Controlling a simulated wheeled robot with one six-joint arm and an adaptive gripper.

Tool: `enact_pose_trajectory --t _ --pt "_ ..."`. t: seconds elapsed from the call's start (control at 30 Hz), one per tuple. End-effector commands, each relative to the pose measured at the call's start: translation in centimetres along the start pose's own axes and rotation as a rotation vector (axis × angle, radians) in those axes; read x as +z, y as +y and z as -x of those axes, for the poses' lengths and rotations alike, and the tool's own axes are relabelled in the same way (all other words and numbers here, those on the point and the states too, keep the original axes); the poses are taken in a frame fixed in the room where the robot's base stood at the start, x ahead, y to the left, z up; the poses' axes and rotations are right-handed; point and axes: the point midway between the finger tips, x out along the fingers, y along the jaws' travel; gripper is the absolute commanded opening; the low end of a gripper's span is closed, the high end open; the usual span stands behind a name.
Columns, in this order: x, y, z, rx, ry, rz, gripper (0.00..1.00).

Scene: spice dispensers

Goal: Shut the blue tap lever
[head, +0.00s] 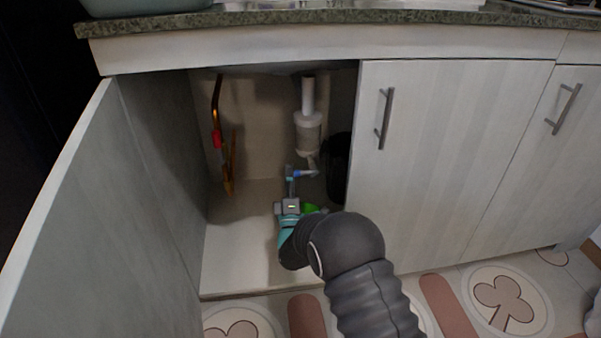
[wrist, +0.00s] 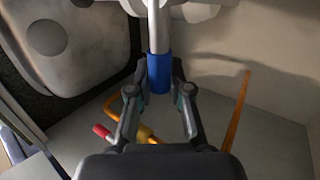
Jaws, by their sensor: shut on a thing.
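The blue tap lever is a pale metal rod with a blue sleeve (wrist: 158,74) at its end, seen at the top middle of the wrist view. My gripper (wrist: 159,70) has one finger on each side of the blue sleeve and is shut on it. In the head view my gripper (head: 290,174) reaches into the open cabinet, and the lever (head: 304,173) shows small at its fingertips, pointing right below the white drain. The lever's valve body is hard to make out in the head view.
A copper pipe (head: 217,110) with a red handle (head: 217,139) stands at the cabinet's left. A white drain trap (head: 308,131) hangs above my gripper. A dark round object (head: 339,168) is at the right. The open door (head: 100,220) bounds the left; the cabinet floor (head: 235,255) is clear.

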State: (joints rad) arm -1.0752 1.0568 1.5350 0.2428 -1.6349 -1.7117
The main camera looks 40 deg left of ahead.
Motion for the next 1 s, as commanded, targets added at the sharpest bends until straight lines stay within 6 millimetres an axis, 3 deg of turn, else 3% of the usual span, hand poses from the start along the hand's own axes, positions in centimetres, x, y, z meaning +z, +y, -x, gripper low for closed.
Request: enact_pose_trajectory --t 0.37,0.4,0.5,0.83,1.0 --pt "-0.4 -0.6 0.6 -0.012 0.01 0.005 0.0" --pt "-0.4 -0.6 0.6 -0.013 0.01 0.005 0.23" --pt "-0.3 -0.6 0.6 -0.012 0.009 0.005 0.45" --pt "0.1 -0.3 0.4 -0.007 0.003 0.006 0.45" --pt "0.0 -0.4 2.1 -0.008 0.005 0.005 0.45"
